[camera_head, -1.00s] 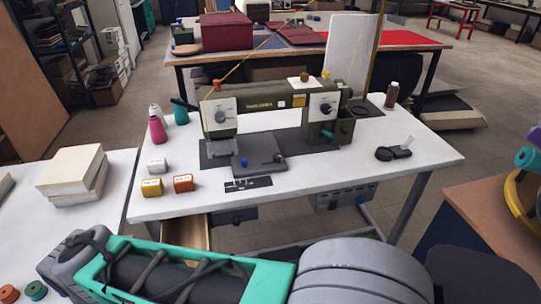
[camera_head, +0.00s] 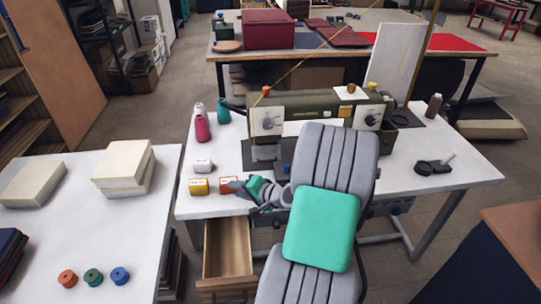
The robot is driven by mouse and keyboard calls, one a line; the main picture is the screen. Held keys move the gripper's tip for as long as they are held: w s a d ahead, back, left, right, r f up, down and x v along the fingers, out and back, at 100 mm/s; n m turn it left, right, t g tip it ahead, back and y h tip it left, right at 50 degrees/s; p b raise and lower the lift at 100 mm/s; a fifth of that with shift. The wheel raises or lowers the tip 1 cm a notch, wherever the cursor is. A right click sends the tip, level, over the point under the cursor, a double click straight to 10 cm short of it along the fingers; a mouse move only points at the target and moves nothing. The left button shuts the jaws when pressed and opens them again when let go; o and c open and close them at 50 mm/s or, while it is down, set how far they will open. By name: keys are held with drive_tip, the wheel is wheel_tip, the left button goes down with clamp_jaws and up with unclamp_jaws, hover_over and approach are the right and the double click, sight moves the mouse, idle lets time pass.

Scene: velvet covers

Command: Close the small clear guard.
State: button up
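The olive-green sewing machine (camera_head: 315,112) stands on the white table (camera_head: 455,165). Its light-faced head (camera_head: 267,118) is on the left, above the needle area. I cannot make out the small clear guard; it is too small or transparent, or hidden. My gripper (camera_head: 240,189) is low in front of the machine's head, by the table's front edge and close to the orange-labelled box (camera_head: 226,184). Its fingers are too small to read, and I see nothing clearly held. My grey and teal arm covers the middle and right of the machine's bed.
Another small box (camera_head: 199,187) and thread cones (camera_head: 202,128) stand left of the machine. An open wooden drawer (camera_head: 228,248) juts out below the table front. The side table (camera_head: 95,225) holds books and spools.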

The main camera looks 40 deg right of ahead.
sight(267, 155)
drive_tip(key=s+d+m+t+h, duration=0.1)
drive_tip(key=d+m, duration=0.1)
drive_tip(key=d, duration=0.2)
drive_tip(key=s+d+r+m+t+h, duration=0.1)
drive_tip(key=s+d+m+h, duration=0.1)
drive_tip(key=d, duration=0.3)
drive_tip(key=s+d+r+m+t+h, duration=0.1)
drive_tip(key=s+d+m+h, duration=0.1)
drive_tip(key=d+m, duration=0.1)
drive_tip(key=shift+d+m+p, duration=0.4)
drive_tip(key=shift+d, duration=0.25)
drive_tip(key=shift+w+d+h, duration=0.2)
drive_tip(key=shift+w+h, duration=0.05)
drive_tip(key=shift+h, duration=0.05)
drive_tip(key=x, duration=0.7)
drive_tip(key=shift+w+a+r+p, duration=0.1)
drive_tip(key=shift+a+r+p, duration=0.05)
drive_tip(key=shift+p, duration=0.25)
clamp_jaws()
